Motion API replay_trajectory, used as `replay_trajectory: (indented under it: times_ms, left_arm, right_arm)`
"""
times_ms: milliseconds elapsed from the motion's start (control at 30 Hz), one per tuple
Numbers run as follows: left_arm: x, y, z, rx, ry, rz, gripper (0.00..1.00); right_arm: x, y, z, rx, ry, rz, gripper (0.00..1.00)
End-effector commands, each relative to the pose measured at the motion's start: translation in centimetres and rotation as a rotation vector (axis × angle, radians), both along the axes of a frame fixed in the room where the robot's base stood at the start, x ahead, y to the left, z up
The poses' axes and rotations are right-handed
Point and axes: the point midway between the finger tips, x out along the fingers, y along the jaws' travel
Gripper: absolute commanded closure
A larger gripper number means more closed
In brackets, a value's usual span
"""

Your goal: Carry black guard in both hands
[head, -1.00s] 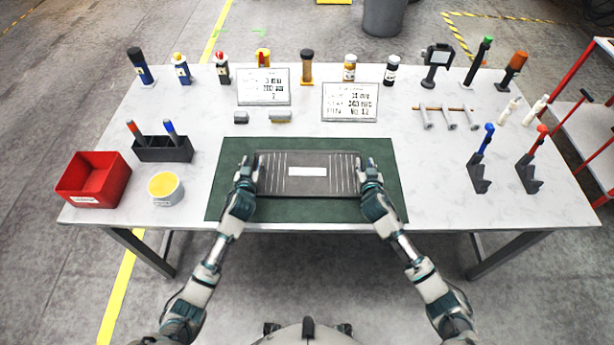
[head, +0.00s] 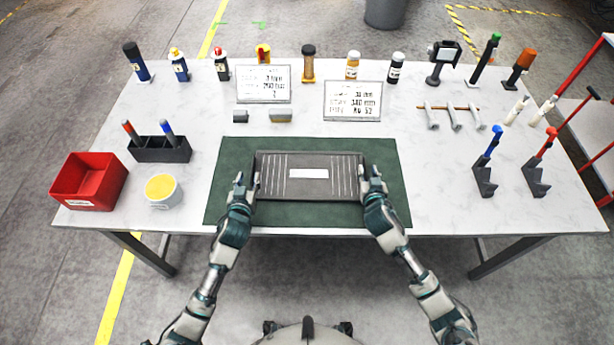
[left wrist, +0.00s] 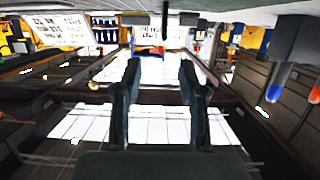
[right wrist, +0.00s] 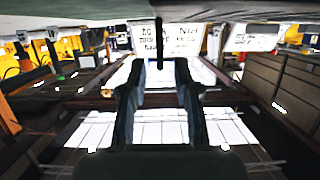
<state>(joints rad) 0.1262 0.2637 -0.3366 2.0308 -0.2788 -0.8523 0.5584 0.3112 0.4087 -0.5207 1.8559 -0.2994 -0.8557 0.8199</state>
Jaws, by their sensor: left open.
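The black guard (head: 309,188) is a flat dark rectangular panel with pale slots and a white label. It lies on the green mat (head: 232,150) at the front middle of the table. My left gripper (head: 245,181) is open at the guard's left edge; its two fingers (left wrist: 160,92) stand apart in the left wrist view. My right gripper (head: 371,174) is at the guard's right edge; its fingers (right wrist: 158,92) stand apart in the right wrist view, with nothing visible between them. I cannot tell whether either gripper touches the guard.
A red bin (head: 90,182), a yellow-topped tub (head: 163,191) and a black holder (head: 160,150) stand to the left. Two signs (head: 263,84) (head: 352,101) and several bottles stand behind. Blue-topped (head: 486,162) and red-topped (head: 539,163) tools stand to the right.

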Motion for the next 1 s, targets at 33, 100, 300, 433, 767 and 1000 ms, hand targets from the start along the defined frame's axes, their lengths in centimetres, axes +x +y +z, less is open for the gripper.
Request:
replay_trajectory:
  times_ms: [33, 100, 300, 433, 767, 1000]
  left_arm:
    - [-0.1, 0.0, -0.1, 0.000, -0.001, 0.000, 0.59]
    - [-0.3, 0.0, 0.0, 0.000, -0.002, 0.000, 0.59]
    - [-0.1, 0.0, 0.1, -0.001, -0.002, 0.000, 0.59]
    - [0.0, 0.1, 0.1, -0.001, -0.002, 0.000, 0.59]
    - [-0.1, 0.1, 0.2, -0.001, -0.003, 0.000, 0.59]
    - [-0.1, 0.1, 0.2, -0.001, -0.003, 0.000, 0.59]
  right_arm:
    - [-1.7, 0.2, -1.4, -0.001, 0.033, 0.003, 0.69]
    - [-2.7, 0.2, -0.6, -0.001, 0.024, 0.003, 0.69]
    - [-4.3, 0.3, 1.1, -0.003, 0.005, 0.001, 0.69]
    - [-4.6, 0.3, 1.6, -0.003, -0.001, 0.001, 0.69]
    - [-4.7, 0.3, 1.8, -0.004, -0.005, 0.001, 0.69]
    - [-4.6, 0.3, 1.9, -0.004, -0.006, 0.001, 0.69]
